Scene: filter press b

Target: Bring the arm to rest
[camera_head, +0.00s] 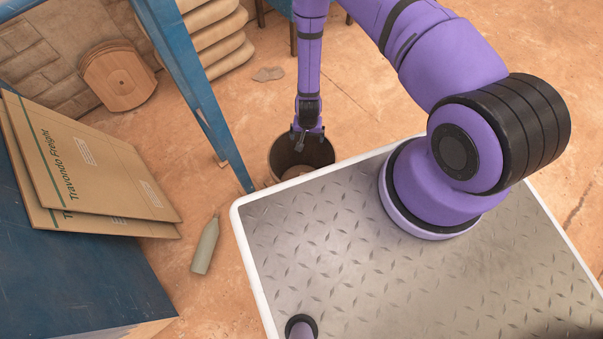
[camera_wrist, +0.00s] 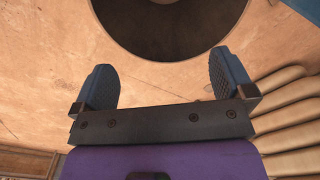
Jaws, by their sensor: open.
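My purple arm reaches out past the far edge of my metal deck and hangs down. The bin's dark opening (camera_wrist: 168,25) lies ahead of the fingertips there. Whether the fingers are above or inside the rim cannot be told.
A blue post (camera_head: 190,85) stands left of the arm. Flat cardboard boxes (camera_head: 95,170) lie on a blue surface (camera_head: 75,270) at left. A greenish bottle (camera_head: 205,246) lies on the floor. Stacked pale sacks (camera_head: 215,40) are behind the post.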

